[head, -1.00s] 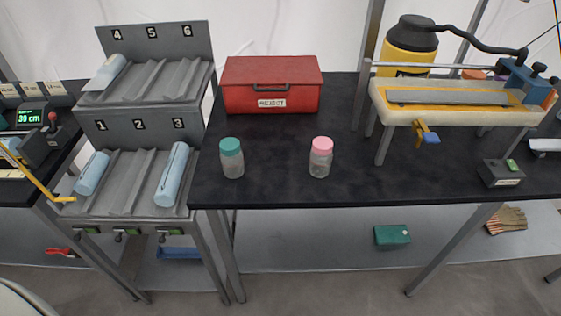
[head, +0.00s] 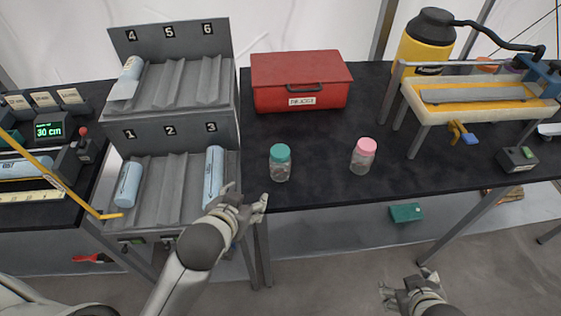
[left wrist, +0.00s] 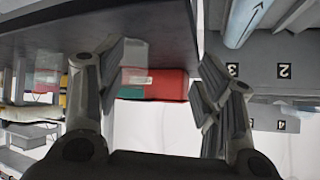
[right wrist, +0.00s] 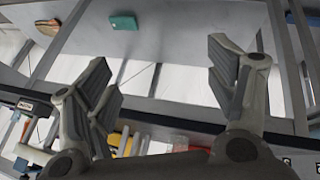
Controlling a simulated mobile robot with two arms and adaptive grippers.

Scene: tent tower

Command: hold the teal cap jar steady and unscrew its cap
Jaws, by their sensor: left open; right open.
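The teal cap jar (head: 280,163) stands upright on the black table, left of a pink cap jar (head: 363,156). Its teal cap is on. My left gripper (head: 245,200) is open and empty at the table's front left corner, a little left of and in front of the teal cap jar. In the left wrist view the open fingers (left wrist: 165,85) have a clear jar body (left wrist: 137,54) showing beyond them. My right gripper (head: 408,283) is open and empty, low in front of the table. In the right wrist view its fingers (right wrist: 165,85) are wide apart with nothing between them.
A red reject box (head: 300,82) stands behind the jars. A grey rack (head: 172,130) with blue rolls is just left of my left gripper. A yellow-topped machine (head: 480,100) stands on the right. The table between the jars is clear.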

